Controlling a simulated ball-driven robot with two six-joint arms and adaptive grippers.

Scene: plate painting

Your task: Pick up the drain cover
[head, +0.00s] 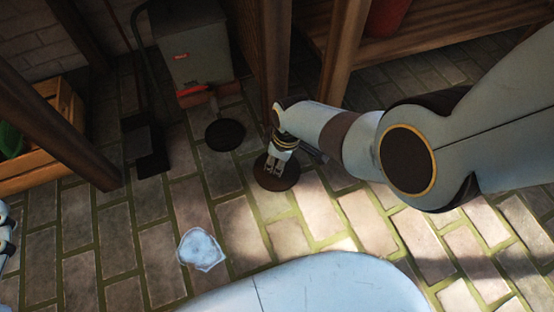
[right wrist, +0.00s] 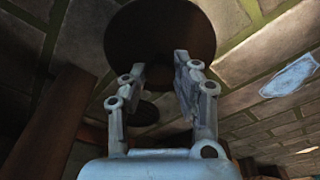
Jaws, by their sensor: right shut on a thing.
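The drain cover (head: 268,182) is a dark brown round disc low over the paving in the middle of the head view. In the right wrist view the disc (right wrist: 160,28) fills the top centre, just beyond the fingertips. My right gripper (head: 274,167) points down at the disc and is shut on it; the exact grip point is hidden. In the right wrist view its fingers (right wrist: 158,64) stand somewhat apart against the disc's edge. A small white part of my left arm or gripper (head: 5,236) shows at the left edge; its jaws cannot be made out.
A second dark round disc or opening (head: 225,134) lies left of the cover. A grey box (head: 192,55) stands behind it, and a wooden post (head: 272,50) rises close behind my right gripper. A pale bluish patch (head: 202,249) lies on open paving; a wooden crate (head: 45,160) is at left.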

